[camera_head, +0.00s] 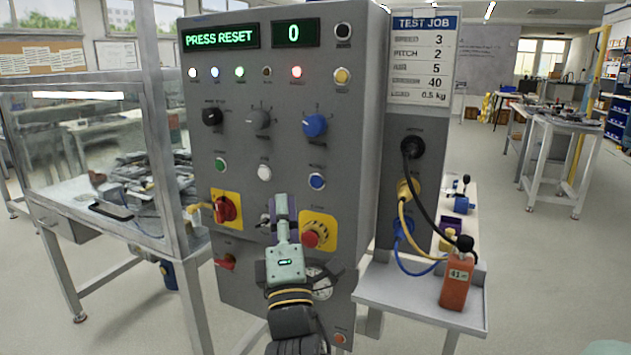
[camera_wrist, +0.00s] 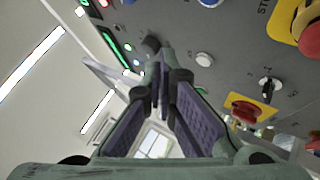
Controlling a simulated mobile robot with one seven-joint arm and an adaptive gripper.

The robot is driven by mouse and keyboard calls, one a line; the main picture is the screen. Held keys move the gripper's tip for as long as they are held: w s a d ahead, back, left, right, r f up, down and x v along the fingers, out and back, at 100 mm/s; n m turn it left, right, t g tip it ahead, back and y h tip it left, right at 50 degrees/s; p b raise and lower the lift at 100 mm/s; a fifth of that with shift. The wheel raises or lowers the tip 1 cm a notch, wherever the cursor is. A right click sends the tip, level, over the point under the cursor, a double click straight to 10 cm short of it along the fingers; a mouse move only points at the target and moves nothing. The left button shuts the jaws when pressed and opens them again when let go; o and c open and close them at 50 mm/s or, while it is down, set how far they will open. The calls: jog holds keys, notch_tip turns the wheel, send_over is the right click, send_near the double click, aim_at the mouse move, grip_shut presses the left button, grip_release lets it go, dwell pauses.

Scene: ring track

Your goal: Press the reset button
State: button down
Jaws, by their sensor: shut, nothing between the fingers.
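The grey control panel (camera_head: 290,110) stands in front of me, with a display (camera_head: 220,38) reading "PRESS RESET". A row of push buttons sits mid-panel: green (camera_head: 221,164), white (camera_head: 264,173) and blue (camera_head: 317,181). Their labels are too small to read, so I cannot tell surely which is reset. My gripper (camera_head: 283,205) is shut and empty, in front of the panel below the white button. In the wrist view its closed fingertips (camera_wrist: 163,65) appear left of the white button (camera_wrist: 204,59); the blue button (camera_wrist: 210,2) is at the top edge. I see no contact.
A red emergency stop on a yellow plate (camera_head: 318,229) is just right of my gripper; a red rotary switch (camera_head: 226,208) is to the left. Knobs, including a blue one (camera_head: 315,125), sit above. A side shelf (camera_head: 410,296) holds an orange block (camera_head: 457,281) with cables.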

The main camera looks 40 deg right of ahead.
aim_at(316, 182)
jog(key=shift+w+d, duration=0.45)
jog(key=shift+d, duration=0.65)
jog(key=shift+w+d, duration=0.5)
jog(key=shift+d, duration=0.65)
jog(key=shift+w+d, duration=0.45)
jog(key=shift+d, duration=0.65)
jog(key=shift+d+f, duration=0.1)
jog(key=shift+w+d, duration=0.15)
jog(key=shift+d, duration=0.15)
jog(key=shift+w+d+b, duration=0.15)
jog(key=shift+d+b, duration=0.25)
jog(key=shift+b, duration=0.1)
jog(key=shift+a, duration=0.1)
jog(key=shift+s+a+b, duration=0.3)
jog(key=shift+a+b, duration=0.15)
jog(key=shift+a, duration=0.2)
jog(key=shift+a, duration=0.1)
